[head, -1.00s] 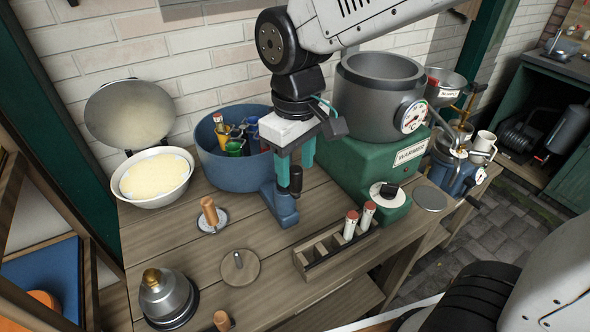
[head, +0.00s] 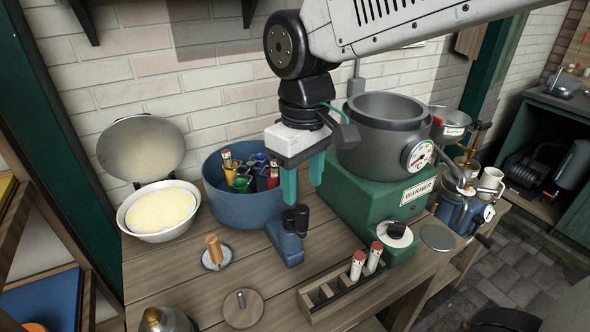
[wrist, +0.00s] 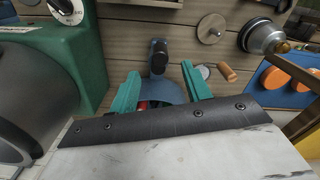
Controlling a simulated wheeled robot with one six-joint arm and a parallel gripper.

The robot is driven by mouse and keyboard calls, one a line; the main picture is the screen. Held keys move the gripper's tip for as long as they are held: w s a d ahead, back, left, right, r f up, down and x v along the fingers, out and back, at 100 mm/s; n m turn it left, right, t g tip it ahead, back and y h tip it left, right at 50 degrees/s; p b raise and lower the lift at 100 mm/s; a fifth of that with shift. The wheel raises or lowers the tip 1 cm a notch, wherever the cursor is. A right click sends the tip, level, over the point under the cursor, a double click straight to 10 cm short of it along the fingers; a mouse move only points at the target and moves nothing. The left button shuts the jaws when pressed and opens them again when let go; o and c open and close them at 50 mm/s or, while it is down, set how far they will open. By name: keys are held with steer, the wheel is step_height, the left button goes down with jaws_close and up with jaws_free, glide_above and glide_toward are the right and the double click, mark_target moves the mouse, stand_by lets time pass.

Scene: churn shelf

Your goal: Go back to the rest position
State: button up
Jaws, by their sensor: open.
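My gripper (head: 303,186) is open and empty, with its two teal fingers pointing down above the workbench. It hangs just above a small blue device with dark cylinders on top (head: 287,238), which stands on the bench apart from the fingers. In the wrist view the teal fingertips (wrist: 160,88) are spread, and the blue device (wrist: 158,58) shows beyond and between them. Nothing is held.
A blue tub (head: 243,207) of tubes stands left of my gripper, the green warmer (head: 370,205) with its grey pot (head: 385,140) close on the right. A wooden rack (head: 345,291), a wooden-handled tool (head: 215,252) and a white bowl (head: 160,232) are on the bench (head: 185,280).

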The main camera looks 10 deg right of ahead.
steer(key=s+d+m+t, duration=0.1)
steer(key=s+d+m, duration=0.5)
steer(key=s+d, duration=0.7)
steer(key=shift+d+f+m, duration=0.3)
steer(key=shift+d+m, duration=0.1)
steer(key=shift+d, duration=0.85)
